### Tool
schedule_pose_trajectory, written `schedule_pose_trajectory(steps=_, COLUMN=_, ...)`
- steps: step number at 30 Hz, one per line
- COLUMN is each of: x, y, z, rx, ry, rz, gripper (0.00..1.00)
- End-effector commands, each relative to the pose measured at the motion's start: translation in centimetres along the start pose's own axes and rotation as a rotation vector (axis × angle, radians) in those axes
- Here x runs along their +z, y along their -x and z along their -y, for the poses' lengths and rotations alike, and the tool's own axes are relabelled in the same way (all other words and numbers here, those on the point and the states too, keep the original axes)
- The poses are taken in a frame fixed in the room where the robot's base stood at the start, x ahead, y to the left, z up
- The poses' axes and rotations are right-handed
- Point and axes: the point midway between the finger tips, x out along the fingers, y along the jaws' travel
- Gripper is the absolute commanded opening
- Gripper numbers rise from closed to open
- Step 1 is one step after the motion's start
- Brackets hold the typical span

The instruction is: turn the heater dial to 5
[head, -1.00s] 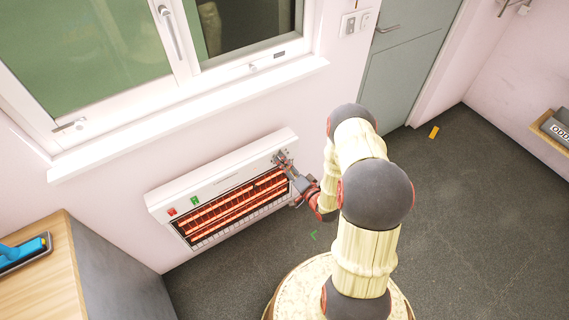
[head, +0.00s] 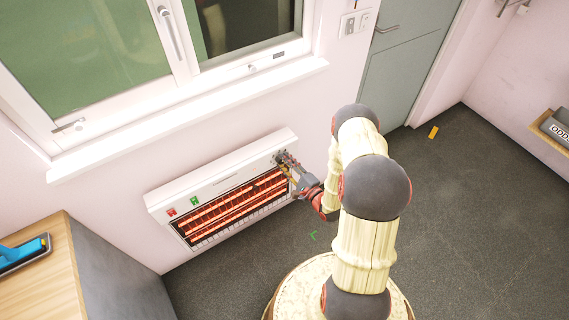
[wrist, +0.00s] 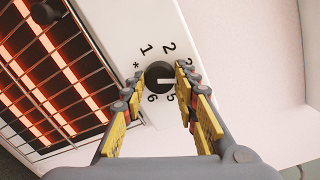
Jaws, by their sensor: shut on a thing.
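The heater (head: 215,180) is a long white wall unit under the window, with glowing orange bars behind a grille. Its dial (wrist: 153,73) is a round black knob with a white line, ringed by a star and printed numbers. The line lies sideways in the wrist view, its right end towards the gap between 3 and 5, where my finger hides the marking. My gripper (wrist: 160,82) has one yellow-padded finger on each side of the dial and is shut on it.
Red and green switches (head: 194,201) are at the heater's left end. A window sill (head: 190,115) juts out above it. A wooden-topped cabinet (head: 40,255) stands at the lower left. Open dark floor (head: 470,220) lies to the right.

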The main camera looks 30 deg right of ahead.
Motion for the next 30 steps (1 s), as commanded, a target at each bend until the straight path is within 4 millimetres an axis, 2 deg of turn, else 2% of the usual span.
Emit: schedule_pose_trajectory(steps=30, x=-0.14, y=0.03, z=-0.29, rx=-0.056, ry=-0.925, rz=0.055, gripper=0.04)
